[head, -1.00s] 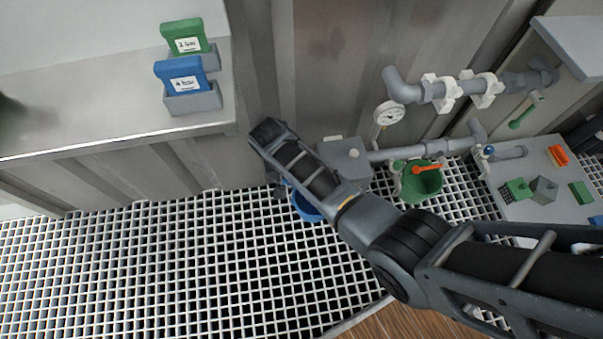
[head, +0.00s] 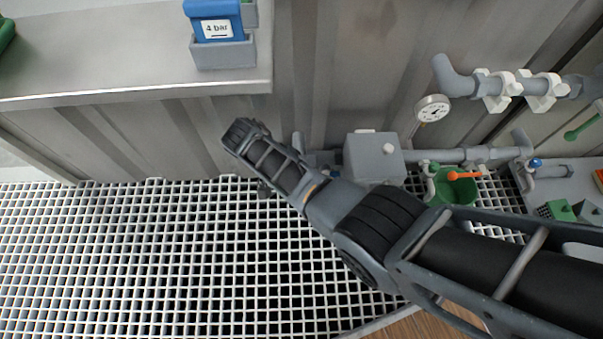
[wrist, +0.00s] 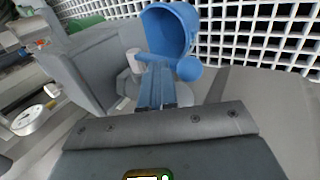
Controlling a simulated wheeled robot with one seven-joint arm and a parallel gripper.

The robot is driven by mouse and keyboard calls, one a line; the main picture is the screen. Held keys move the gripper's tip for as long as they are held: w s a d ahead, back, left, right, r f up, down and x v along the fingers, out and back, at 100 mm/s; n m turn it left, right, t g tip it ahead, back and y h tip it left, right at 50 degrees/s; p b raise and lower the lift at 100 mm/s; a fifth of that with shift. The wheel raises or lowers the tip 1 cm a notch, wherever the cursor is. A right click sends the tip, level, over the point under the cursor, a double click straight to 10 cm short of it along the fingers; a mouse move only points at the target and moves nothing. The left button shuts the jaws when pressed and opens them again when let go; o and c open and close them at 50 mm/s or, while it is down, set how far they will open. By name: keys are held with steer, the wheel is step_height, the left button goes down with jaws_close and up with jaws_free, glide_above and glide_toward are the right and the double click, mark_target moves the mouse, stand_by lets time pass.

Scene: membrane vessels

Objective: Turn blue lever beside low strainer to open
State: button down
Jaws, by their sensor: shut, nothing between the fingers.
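In the wrist view, the blue lever (wrist: 187,68) shows as a short bar with a round knob, running from a white stub. It lies across the front of the blue strainer cup (wrist: 170,28). My gripper (wrist: 155,68) is shut, with its narrow bluish fingers pointing at the lever bar and nothing held. The tips overlap the bar in this view; I cannot tell whether they touch it. The fingers are not clear there.
A grey box (head: 374,157) stands close beside the strainer. Right of it are pipes, a gauge (head: 433,108) and a green cup (head: 455,187) with an orange lever (head: 462,176). A shelf (head: 130,75) carries a blue "4 bar" block (head: 215,22). Open grating (head: 150,250) lies left.

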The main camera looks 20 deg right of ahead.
steer(key=shift+w+a+f+b, duration=0.1)
steer(key=shift+a+f+b, duration=0.15)
steer(key=shift+f+b, duration=0.3)
steer(key=shift+w+a+f+b, duration=0.1)
steer(key=shift+a+f+b, duration=0.15)
steer(key=shift+f+b, duration=0.2)
steer(key=shift+f, duration=0.15)
